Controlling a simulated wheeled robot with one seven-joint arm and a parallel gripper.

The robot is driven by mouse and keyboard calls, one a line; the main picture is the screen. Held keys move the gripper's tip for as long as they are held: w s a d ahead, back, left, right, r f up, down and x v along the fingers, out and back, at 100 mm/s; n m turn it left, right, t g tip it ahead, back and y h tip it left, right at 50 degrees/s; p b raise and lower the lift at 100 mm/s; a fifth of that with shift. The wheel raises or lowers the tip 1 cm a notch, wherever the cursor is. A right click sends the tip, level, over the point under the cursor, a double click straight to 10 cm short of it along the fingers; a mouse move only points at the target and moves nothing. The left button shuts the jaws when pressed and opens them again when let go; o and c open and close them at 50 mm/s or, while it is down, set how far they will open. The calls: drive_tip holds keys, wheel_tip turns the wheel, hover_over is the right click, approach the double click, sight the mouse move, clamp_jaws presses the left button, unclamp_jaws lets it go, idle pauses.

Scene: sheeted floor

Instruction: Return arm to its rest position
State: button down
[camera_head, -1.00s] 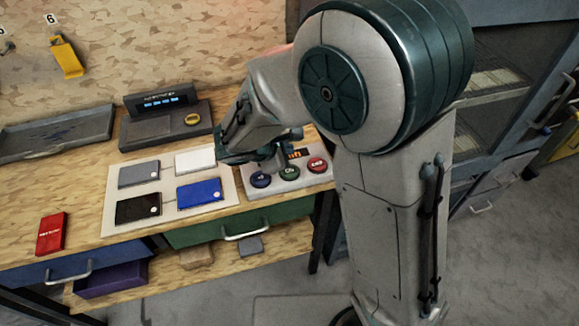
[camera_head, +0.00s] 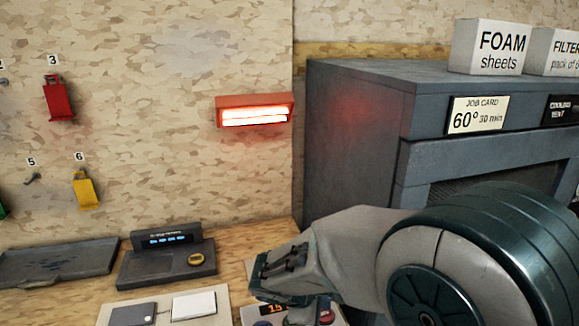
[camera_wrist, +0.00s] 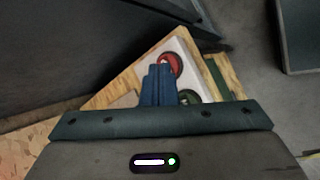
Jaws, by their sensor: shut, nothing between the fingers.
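My arm reaches over the bench from the lower right in the head view, and its wrist end is near the button panel (camera_head: 256,317). My gripper (camera_wrist: 159,70) shows in the wrist view with its two blue fingers together and nothing between them. The fingers are above the panel, with the red button (camera_wrist: 173,64) just beyond their tips to the right and a dark green button (camera_wrist: 189,97) beside them. I cannot tell from this angle whether they touch the panel. In the head view my wrist hides much of the panel and the fingers.
A black scale-like device (camera_head: 168,262) and a dark tray (camera_head: 60,262) stand on the bench at left. Grey and white pads (camera_head: 193,305) lie in front. A large grey cabinet (camera_head: 350,140) stands at right. A lit red lamp (camera_head: 254,110) is on the wall.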

drive_tip(key=s+d+r+m+g+y, duration=0.1)
drive_tip(key=s+d+r+m+y, duration=0.2)
drive_tip(key=s+m, duration=0.4)
drive_tip(key=s+d+r+m+g+y, duration=0.1)
drive_tip(key=s+d+r+m+y, duration=0.2)
drive_tip(key=s+m, duration=0.4)
drive_tip(key=shift+s+d+m, duration=0.3)
drive_tip(key=shift+d+m, duration=0.1)
drive_tip(key=shift+d, duration=0.45)
